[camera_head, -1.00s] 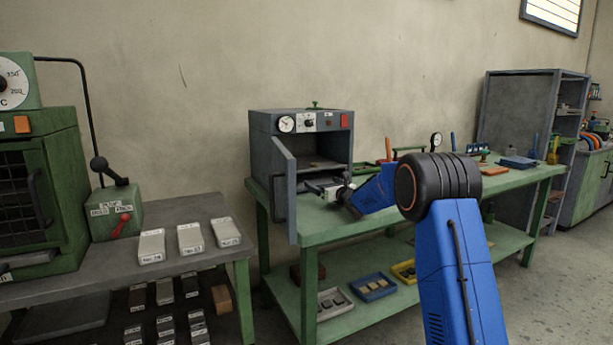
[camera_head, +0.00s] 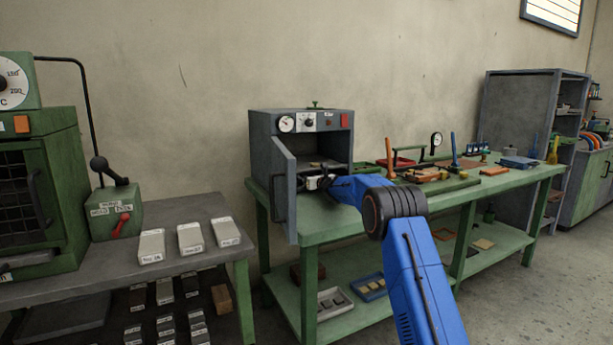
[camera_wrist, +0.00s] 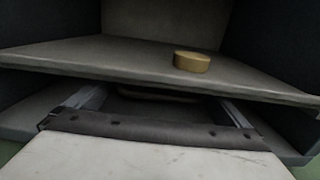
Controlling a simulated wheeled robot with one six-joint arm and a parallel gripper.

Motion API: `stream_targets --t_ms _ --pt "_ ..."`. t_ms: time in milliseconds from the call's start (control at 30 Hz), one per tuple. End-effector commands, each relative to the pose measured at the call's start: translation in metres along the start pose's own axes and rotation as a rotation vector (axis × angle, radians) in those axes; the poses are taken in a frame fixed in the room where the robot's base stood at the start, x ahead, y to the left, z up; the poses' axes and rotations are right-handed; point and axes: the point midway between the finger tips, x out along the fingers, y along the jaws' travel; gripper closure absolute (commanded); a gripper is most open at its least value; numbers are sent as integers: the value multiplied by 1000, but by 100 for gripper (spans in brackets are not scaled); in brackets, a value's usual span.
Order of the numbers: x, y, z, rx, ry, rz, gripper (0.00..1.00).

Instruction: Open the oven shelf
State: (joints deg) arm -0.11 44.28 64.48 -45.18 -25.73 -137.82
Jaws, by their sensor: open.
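The grey oven (camera_head: 262,130) stands on the green bench with its door (camera_head: 284,190) swung open to the left. Its shelf (camera_wrist: 100,57) lies level inside, with a round yellow-brown piece (camera_wrist: 192,61) on it. My gripper (camera_head: 314,183) is at the oven's mouth, low and in front of the shelf. In the wrist view my gripper (camera_wrist: 162,100) has its two fingers apart, reaching under the shelf's front edge. A pale bar shows dimly between them; I cannot tell whether they touch it. The fingertips are partly hidden by the shelf.
The open door stands close to the left of my gripper. The green bench (camera_head: 330,228) carries tools and a red tray (camera_head: 397,162) to the right. A grey table (camera_head: 190,270) with pale blocks is at the left.

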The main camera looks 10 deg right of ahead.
Motion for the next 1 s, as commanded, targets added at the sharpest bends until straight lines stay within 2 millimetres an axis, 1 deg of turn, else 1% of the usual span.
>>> stream_targets --t_ms 133,467,500,567,600,667,700,733,1000 --pt "8 0 -1 1 0 0 0" --pt "10 0 0 0 0 -1 0" --pt "10 0 0 0 0 -1 5" --pt "10 0 0 0 0 -1 19" --pt "10 0 0 0 0 -1 29" --pt "10 0 0 0 0 -1 43" --pt "10 0 0 0 0 -1 53" --pt "10 0 0 0 0 -1 54" --pt "10 0 0 0 0 -1 54"
